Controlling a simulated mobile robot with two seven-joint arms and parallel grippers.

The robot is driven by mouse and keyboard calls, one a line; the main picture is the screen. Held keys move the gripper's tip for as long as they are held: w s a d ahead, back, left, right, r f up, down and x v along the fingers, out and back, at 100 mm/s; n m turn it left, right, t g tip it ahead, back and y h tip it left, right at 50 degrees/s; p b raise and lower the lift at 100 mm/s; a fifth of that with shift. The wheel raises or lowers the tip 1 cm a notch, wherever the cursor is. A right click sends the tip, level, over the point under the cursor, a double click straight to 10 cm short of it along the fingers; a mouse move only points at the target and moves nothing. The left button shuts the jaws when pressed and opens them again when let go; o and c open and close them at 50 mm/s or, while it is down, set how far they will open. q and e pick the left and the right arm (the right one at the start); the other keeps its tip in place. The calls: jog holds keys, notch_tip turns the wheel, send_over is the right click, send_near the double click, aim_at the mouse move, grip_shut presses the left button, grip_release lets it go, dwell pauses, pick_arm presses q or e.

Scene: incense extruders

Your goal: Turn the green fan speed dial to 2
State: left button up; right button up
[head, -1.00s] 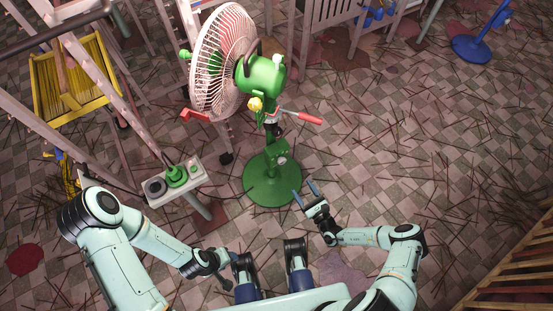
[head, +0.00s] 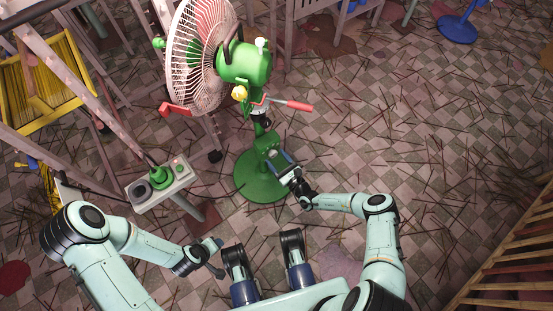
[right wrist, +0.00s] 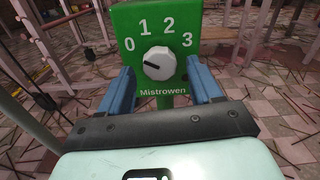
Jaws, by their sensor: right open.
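The green fan (head: 245,62) stands on a round green base (head: 250,183) left of centre in the head view. Its green control box (head: 268,147) is on the post. In the right wrist view the box (right wrist: 127,28) carries the numbers 0 to 3 and a white dial (right wrist: 160,64). The dial's black mark points left, towards the 0 side. My right gripper (head: 284,160) is open in front of the box. In the right wrist view its blue fingers are spread on either side of the dial, with no contact on it visible. My left gripper (head: 214,256) hangs low, away from the fan.
A grey panel on a post (head: 160,186) with a green knob stands left of the fan. A red-handled lever (head: 298,106) sticks out above the control box. A wooden slatted rail (head: 510,262) is at the lower right. The floor right of the fan is open, with scattered thin sticks.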

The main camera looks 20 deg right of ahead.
pick_arm(q)
jog(key=shift+w+a, duration=0.1)
jog(key=shift+w, duration=0.05)
pick_arm(e)
jog(key=shift+w, duration=0.3)
jog(key=c, duration=1)
jog(key=shift+c, duration=0.2)
pick_arm(q)
jog(key=shift+f, duration=0.1)
pick_arm(e)
jog(key=shift+m, duration=0.3)
pick_arm(q)
jog(key=f, duration=0.1)
jog(key=a+f+b, duration=0.1)
jog(key=f+b, duration=0.1)
jog(key=shift+s+a+f, duration=0.15)
jog(key=shift+s, duration=0.15)
pick_arm(e)
jog(key=m, duration=1.5)
jog(key=shift+s+a+r, duration=0.15)
jog(key=shift+a+r, duration=0.05)
jog(key=shift+a, duration=0.15)
